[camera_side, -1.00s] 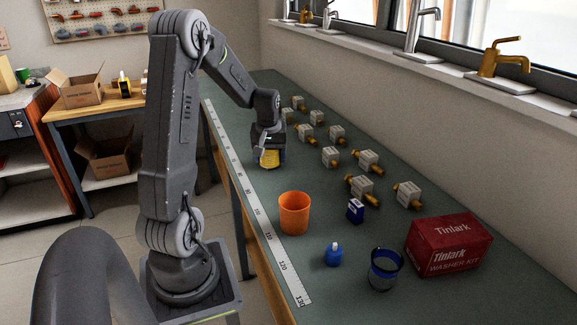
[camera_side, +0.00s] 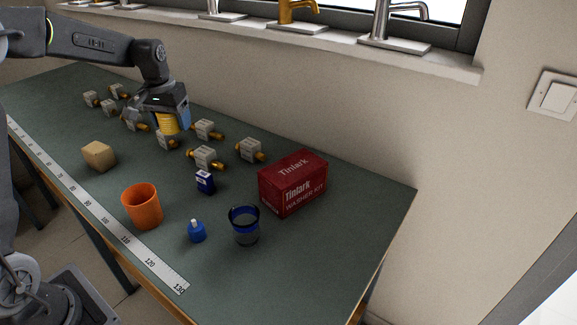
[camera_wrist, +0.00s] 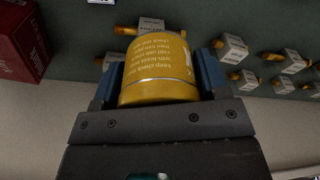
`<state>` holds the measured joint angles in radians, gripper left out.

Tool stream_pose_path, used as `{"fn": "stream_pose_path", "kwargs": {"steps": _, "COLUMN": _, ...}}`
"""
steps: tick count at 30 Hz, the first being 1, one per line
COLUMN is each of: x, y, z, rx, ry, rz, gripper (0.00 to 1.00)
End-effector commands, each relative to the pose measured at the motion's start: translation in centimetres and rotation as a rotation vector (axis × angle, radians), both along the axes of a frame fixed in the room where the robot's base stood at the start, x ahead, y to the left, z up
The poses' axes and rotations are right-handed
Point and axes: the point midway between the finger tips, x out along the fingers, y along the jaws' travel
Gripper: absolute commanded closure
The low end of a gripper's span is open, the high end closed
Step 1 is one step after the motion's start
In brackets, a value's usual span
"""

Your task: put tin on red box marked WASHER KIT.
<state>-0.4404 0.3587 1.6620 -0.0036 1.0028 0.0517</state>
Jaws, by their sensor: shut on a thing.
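The yellow tin (camera_side: 169,123) is held between the blue-padded fingers of my gripper (camera_side: 168,118), above the several small boxed valves. In the wrist view the tin (camera_wrist: 160,70) fills the space between the two fingers of my gripper (camera_wrist: 160,82), with printed text on its side. The red box (camera_side: 293,183) marked WASHER KIT stands on the bench to the right of my gripper in the side view. Part of the red box (camera_wrist: 20,40) shows at the upper left of the wrist view.
An orange cup (camera_side: 142,206), a blue bottle (camera_side: 197,232), a blue-rimmed glass (camera_side: 244,226) and a small dark blue box (camera_side: 205,182) stand in front. Boxed valves (camera_side: 205,158) lie between my gripper and the red box. A tan block (camera_side: 99,156) is at left. The bench's right end is clear.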

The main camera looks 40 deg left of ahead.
Motion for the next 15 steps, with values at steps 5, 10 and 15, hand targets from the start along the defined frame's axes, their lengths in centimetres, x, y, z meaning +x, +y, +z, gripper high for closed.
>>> {"fn": "stream_pose_path", "kwargs": {"steps": 5, "x": 4.0, "y": -8.2, "z": 2.1, "rx": 0.001, "ry": -0.003, "rz": -0.275, "gripper": 0.6}}
{"fn": "stream_pose_path", "kwargs": {"steps": 10, "x": 5.6, "y": -13.9, "z": 3.5, "rx": -0.001, "ry": -0.005, "rz": -0.452, "gripper": 0.6}}
{"fn": "stream_pose_path", "kwargs": {"steps": 15, "x": 6.1, "y": -16.7, "z": 4.1, "rx": -0.002, "ry": -0.004, "rz": -0.538, "gripper": 0.6}}
